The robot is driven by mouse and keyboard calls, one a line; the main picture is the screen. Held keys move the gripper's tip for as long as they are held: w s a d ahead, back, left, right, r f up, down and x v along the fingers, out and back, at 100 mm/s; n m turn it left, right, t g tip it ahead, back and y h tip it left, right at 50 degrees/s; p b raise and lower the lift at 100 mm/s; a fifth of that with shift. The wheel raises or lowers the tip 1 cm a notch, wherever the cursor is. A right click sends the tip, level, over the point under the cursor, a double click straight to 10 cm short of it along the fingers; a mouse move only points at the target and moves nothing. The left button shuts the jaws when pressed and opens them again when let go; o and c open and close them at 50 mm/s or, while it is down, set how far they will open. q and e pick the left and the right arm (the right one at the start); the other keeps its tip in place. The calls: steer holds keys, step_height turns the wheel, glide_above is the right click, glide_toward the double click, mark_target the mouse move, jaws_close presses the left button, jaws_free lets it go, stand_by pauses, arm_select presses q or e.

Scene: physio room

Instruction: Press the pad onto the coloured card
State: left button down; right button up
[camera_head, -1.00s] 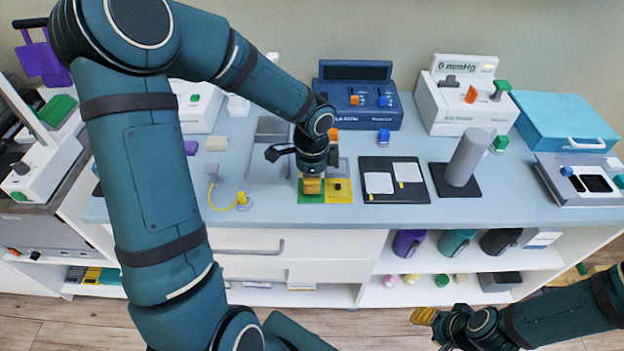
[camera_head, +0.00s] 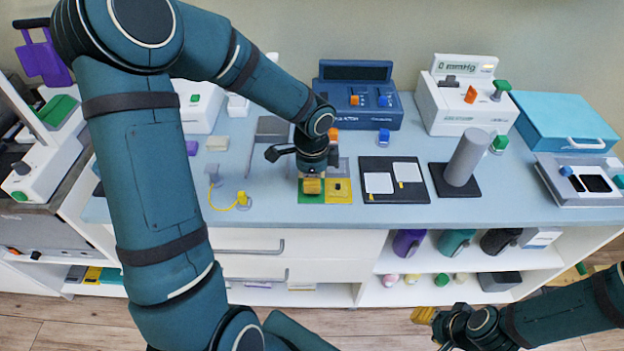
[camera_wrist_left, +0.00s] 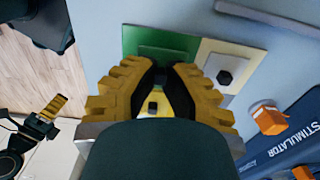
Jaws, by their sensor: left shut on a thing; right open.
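The coloured card shows a green part (camera_head: 305,198) and a yellow part (camera_head: 338,196) side by side on the counter. A small dark knob (camera_head: 337,187) stands on the yellow part. My left gripper (camera_head: 312,187) points down over the green part, with its fingers shut. In the left wrist view, a small yellow piece with a dark spot (camera_wrist_left: 152,106) shows between the fingers; I take it for the pad, mostly hidden. I cannot tell whether it touches the card. The green part (camera_wrist_left: 165,42) lies just beyond the fingertips. My right gripper (camera_head: 425,316) is open, low in front of the shelves.
A dark board with two white cards (camera_head: 379,183) lies right of the coloured card. A grey cylinder (camera_head: 467,157) stands on a dark plate further right. The blue stimulator (camera_head: 360,98) is behind. A yellow-ended cable (camera_head: 242,199) lies to the left.

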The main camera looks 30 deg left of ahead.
arm_select(q)
steer(key=shift+f+b, duration=0.45)
steer(key=shift+f, duration=0.1)
stand_by(0.8)
steer(key=shift+f, duration=0.1)
stand_by(1.5)
stand_by(0.9)
steer(key=c, duration=1)
jaws_free()
steer(key=shift+r+p, duration=2.35)
steer(key=shift+r, duration=0.25)
steer(key=shift+r+p, duration=0.85)
steer(key=shift+r, duration=0.15)
